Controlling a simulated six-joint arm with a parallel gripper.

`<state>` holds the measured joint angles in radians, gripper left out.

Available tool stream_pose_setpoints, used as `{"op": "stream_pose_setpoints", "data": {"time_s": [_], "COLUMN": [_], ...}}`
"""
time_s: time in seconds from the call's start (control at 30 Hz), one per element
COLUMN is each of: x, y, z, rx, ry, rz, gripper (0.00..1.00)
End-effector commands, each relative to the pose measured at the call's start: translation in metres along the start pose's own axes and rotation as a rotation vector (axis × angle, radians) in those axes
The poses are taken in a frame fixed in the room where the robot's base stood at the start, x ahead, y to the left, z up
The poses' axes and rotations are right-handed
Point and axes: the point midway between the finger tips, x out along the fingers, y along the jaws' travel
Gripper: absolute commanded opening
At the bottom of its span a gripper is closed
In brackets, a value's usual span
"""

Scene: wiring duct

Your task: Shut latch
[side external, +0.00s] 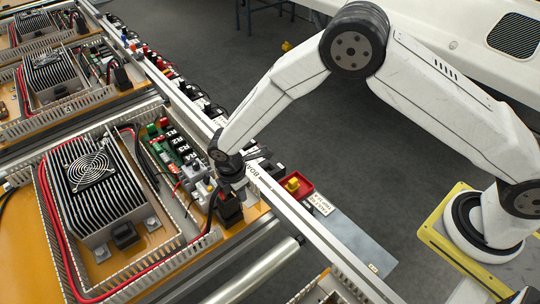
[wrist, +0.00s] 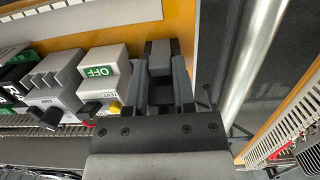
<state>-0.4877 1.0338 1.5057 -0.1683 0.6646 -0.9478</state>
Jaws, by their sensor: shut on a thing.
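My gripper (wrist: 161,82) points up in the wrist view, with one grey finger on each side of a dark grey block (wrist: 160,52). It is shut on this block, at the right end of the row of modules on the orange board (wrist: 181,23). In the side external view my gripper (side external: 229,180) is at the black connector (side external: 230,209) near the board's right corner. A black cable runs from this connector. I cannot make out the latch as a separate part, nor whether it is open or shut; the fingers hide the block's sides.
A white module with a green OFF label (wrist: 98,71) stands close left of my fingers, with a grey breaker (wrist: 52,82) beyond. A metal rail (wrist: 248,65) runs on the right. The finned heat sink (side external: 95,180) and slotted duct (side external: 187,252) are left of my gripper.

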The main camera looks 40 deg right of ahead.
Motion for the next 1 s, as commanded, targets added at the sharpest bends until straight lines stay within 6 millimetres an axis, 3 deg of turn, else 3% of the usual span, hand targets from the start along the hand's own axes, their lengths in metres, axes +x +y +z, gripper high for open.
{"op": "stream_pose_setpoints", "data": {"time_s": [0.27,0.3,0.37,0.4,0.77,1.0], "x": [0.000,0.000,0.000,0.000,-0.002,-0.018], "y": [0.000,0.000,0.000,0.000,0.000,0.001], "z": [-0.001,-0.001,-0.001,-0.001,0.000,-0.001], "rx": [0.000,0.000,0.000,0.000,0.000,0.000], "ry": [-0.002,-0.002,-0.002,-0.002,-0.001,0.000], "rz": [0.000,0.000,0.000,0.000,0.001,0.003], "gripper": [0.00,0.45,0.64,0.68,0.68,0.68]}}
